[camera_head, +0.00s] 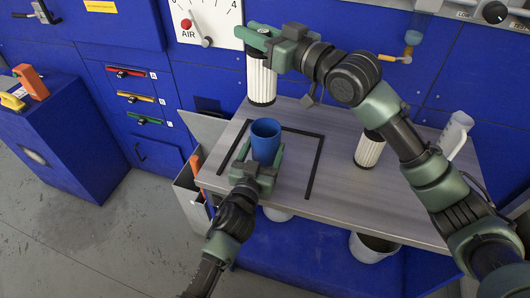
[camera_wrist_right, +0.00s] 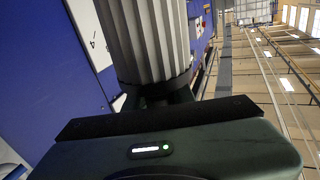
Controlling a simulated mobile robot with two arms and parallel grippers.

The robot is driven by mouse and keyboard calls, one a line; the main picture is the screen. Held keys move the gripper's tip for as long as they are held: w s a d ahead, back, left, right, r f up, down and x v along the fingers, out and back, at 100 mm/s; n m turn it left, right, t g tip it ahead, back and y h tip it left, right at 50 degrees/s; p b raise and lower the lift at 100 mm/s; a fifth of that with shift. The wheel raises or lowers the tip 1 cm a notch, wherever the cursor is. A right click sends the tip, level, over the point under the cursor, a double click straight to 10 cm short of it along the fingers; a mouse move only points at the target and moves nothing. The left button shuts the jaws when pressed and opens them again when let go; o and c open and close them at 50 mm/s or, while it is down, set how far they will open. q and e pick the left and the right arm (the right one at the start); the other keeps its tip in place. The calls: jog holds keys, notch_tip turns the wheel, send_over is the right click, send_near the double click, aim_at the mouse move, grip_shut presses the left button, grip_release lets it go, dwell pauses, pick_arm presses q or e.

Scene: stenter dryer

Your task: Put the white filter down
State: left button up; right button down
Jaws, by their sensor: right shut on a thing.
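My right gripper (camera_head: 262,38) is shut on a white pleated filter (camera_head: 261,82) with a black end band. It holds the filter upright by its top, near the table's back edge and in front of the blue panel. The filter also fills the upper middle of the right wrist view (camera_wrist_right: 150,40). My left gripper (camera_head: 264,165) has its fingers on either side of a blue cup (camera_head: 266,129) on the table. I cannot tell whether they press on it. A second, similar pleated filter (camera_head: 369,150) stands upright on the table, right of the middle.
The grey table (camera_head: 335,186) has a black line frame (camera_head: 315,165) around the cup. Bare table lies between the frame and the standing filter. A white bottle-like container (camera_head: 455,133) stands at the right. A bucket (camera_head: 370,247) is below the table. A blue cabinet (camera_head: 70,135) stands left.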

jog(key=shift+s+d+f+n+g+y, duration=0.15)
jog(key=shift+s+f+n+y, duration=0.05)
jog(key=shift+f+n, duration=0.2)
jog(key=shift+s+d+f+n+g+y, duration=0.1)
jog(key=shift+s+f+n+g+y, duration=0.15)
jog(key=shift+f, duration=0.2)
notch_tip(320, 180, down, 18)
jog(key=shift+f, duration=0.15)
jog(key=c, duration=1.2)
grip_release()
jog(key=shift+f, duration=0.1)
jog(key=v, duration=1.2)
